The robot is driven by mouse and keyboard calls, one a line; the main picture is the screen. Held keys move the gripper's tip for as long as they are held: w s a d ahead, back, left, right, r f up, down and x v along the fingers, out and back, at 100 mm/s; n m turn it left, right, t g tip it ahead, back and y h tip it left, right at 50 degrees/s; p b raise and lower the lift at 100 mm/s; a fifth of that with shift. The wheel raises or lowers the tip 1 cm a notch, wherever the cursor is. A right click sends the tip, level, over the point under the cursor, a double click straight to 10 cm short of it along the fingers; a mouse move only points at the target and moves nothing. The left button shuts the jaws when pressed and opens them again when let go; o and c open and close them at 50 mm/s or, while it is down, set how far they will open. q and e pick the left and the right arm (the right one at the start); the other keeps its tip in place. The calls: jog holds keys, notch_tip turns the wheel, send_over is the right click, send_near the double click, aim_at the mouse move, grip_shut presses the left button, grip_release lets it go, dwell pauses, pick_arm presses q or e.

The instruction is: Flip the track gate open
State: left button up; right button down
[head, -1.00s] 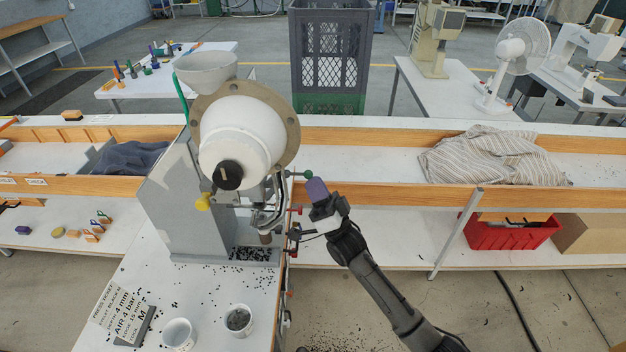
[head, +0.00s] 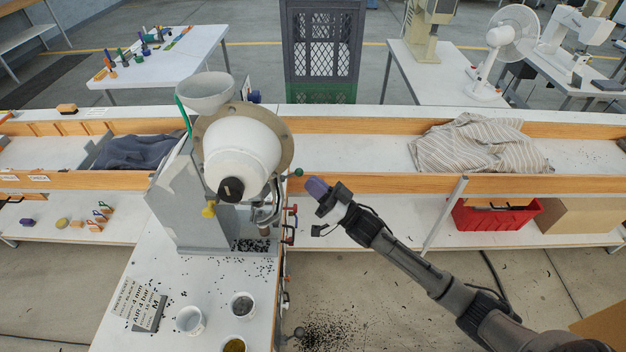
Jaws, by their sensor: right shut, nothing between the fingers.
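The eyelet press (head: 190,225) stands on the white bench, with a white drum (head: 240,155) in a brown flange and a curved metal track (head: 268,208) below it. A small green knob (head: 299,172) sticks out at the press's right side. I cannot make out the track gate for certain; the drum and the press hide part of that area. My right gripper (head: 317,188) has purple fingertips, which are shut and empty. It is in the air just right of the press, close to the green knob but apart from it in the picture. My left gripper is not in view.
Red-handled fittings (head: 290,225) line the bench's right edge. Cups (head: 190,320) and a ticket sign (head: 140,305) stand in front of the press. A striped cloth (head: 480,145) lies on the rail behind, above a red bin (head: 495,215). Black eyelets litter bench and floor.

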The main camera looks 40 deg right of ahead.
jog(key=b+v, duration=0.2)
jog(key=v, duration=1)
jog(key=shift+s+f, duration=0.1)
jog(key=shift+f, duration=0.05)
